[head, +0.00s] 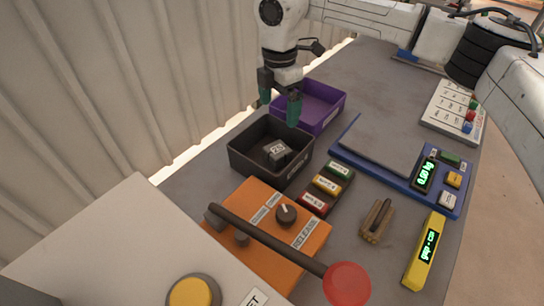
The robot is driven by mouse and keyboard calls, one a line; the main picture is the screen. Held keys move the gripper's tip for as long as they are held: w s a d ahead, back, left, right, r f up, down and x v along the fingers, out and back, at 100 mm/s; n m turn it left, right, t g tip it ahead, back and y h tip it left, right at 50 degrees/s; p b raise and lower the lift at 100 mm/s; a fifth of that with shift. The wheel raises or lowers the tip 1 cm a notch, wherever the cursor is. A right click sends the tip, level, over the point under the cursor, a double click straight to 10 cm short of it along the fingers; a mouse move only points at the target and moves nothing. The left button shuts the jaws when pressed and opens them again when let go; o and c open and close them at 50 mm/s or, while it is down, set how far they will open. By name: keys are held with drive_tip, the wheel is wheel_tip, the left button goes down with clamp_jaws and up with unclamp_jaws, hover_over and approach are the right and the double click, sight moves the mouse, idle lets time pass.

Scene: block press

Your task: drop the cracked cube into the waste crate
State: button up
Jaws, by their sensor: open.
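A dark crate (247,162) stands near the middle of the table; the label on its side is too small to read. A small grey cube (277,152) with a white marked face lies inside it, on the crate floor. I cannot make out a crack at this size. My gripper (279,100), with dark green fingers, is open and empty. It points down above the far part of the dark crate, in front of the purple tray, apart from the cube.
A purple tray (330,120) stands just behind the crate. A blue scale (400,172) lies to the right. An orange press box (262,250) with a long red-knobbed lever (347,283) stands in front. A yellow meter (425,250) lies at right.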

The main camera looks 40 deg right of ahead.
wheel_tip(320, 180, up, 8)
drive_tip(key=shift+f+b, duration=0.2)
drive_tip(key=shift+b, duration=0.2)
idle(0.3)
